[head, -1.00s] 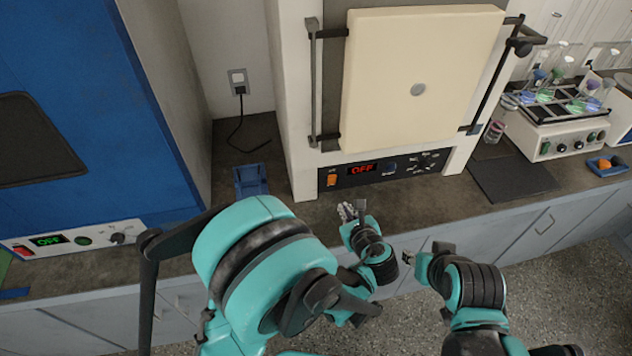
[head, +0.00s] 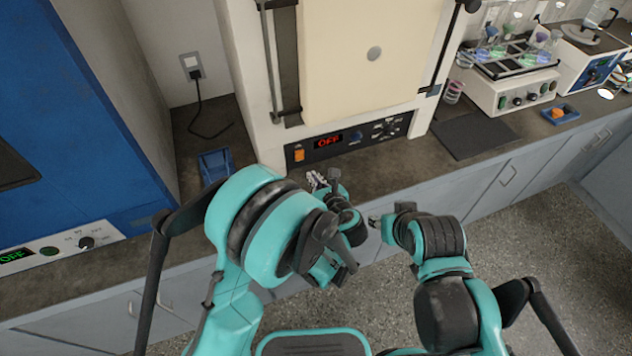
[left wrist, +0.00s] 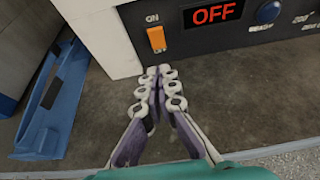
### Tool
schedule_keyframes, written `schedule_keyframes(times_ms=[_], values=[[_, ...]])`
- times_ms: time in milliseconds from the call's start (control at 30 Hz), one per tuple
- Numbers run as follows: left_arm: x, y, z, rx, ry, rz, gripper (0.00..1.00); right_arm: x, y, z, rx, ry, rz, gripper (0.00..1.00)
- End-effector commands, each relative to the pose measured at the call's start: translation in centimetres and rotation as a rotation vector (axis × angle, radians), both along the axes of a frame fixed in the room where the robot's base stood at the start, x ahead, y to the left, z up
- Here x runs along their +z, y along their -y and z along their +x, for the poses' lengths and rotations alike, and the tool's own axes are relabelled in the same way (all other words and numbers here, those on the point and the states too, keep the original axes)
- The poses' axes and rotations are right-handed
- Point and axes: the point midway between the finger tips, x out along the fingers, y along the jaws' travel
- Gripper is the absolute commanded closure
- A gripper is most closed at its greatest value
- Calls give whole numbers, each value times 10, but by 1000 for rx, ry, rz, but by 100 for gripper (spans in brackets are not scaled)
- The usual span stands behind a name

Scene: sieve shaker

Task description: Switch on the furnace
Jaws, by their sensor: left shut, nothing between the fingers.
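The furnace (head: 360,60) is a white cabinet with a cream door, standing on the dark counter. Its black control panel (head: 350,138) has a red display (head: 328,140) that reads OFF. The orange power switch (head: 299,155) sits at the panel's left end; in the left wrist view the switch (left wrist: 156,39) has ON printed above it. My left gripper (head: 316,180) is shut and empty, in front of and below the switch. In the left wrist view its fingertips (left wrist: 160,72) are just below the switch, seemingly apart from it. My right gripper (head: 376,222) is at the counter's front edge; its jaws are unclear.
A blue holder (head: 215,165) lies on the counter left of the furnace. A blue machine (head: 60,110) with a green OFF display stands at the left. A dark mat (head: 474,134) and a shaker with flasks (head: 515,85) are at the right.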

Motion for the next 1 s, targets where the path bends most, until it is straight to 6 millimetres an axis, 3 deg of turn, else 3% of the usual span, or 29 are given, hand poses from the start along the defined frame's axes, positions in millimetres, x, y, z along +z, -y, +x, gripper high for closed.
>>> schedule_keyframes(times_ms=[233, 400, 600, 1000], values=[[-24, -16, 47, 3, 0, 0, 100, -16, 0, 0, 0, 0, 0, 60], [-13, -23, 68, 3, -1, -1, 100, -18, 0, 0, 0, 0, 0, 60], [-8, -26, 79, 0, -1, -1, 100, -20, 0, 0, 0, 0, 0, 60], [-4, -27, 82, 2, -14, -5, 100, -16, 0, 0, 0, 0, 0, 60]])
